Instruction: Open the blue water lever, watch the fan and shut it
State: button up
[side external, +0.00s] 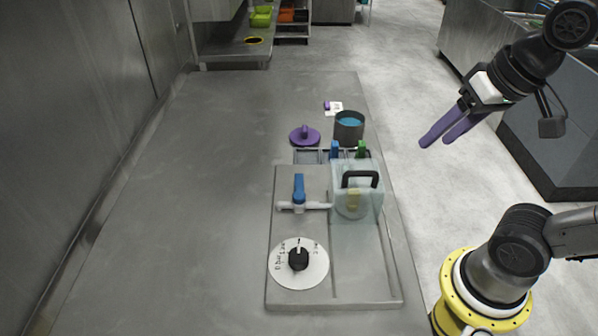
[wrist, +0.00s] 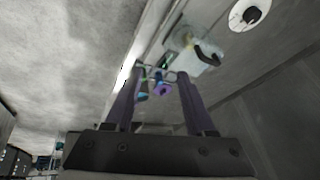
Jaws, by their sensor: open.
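The blue water lever (side external: 299,187) stands on a white pipe fitting on the grey panel, its handle pointing toward the back of the table. A clear box (side external: 357,205) with a black handle (side external: 360,178) sits right of the lever; a pale yellowish part, possibly the fan (side external: 353,200), shows blurrily inside it. The box also appears in the wrist view (wrist: 193,52). My gripper (side external: 430,142) has purple fingers, is open and empty, and hangs in the air right of the table, away from the lever. In the wrist view its fingers (wrist: 158,82) are spread apart.
A white dial with a black knob (side external: 299,259) lies in front of the lever. Behind the panel are a purple lid (side external: 305,135), a grey pot with blue contents (side external: 348,129), and small blue and green items (side external: 335,149). The table's left half (side external: 180,200) is clear.

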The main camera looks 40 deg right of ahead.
jog(key=w+a+r+m+g, duration=0.1)
jog(key=w+a+r+m, duration=0.1)
jog(key=w+r+m, duration=0.3)
jog(key=g, duration=0.4)
send_over(299, 179)
notch_tip(299, 179, down, 6)
jog(key=shift+n, duration=0.3)
notch_tip(299, 179, down, 14)
jog(key=shift+r, duration=0.15)
grip_shut()
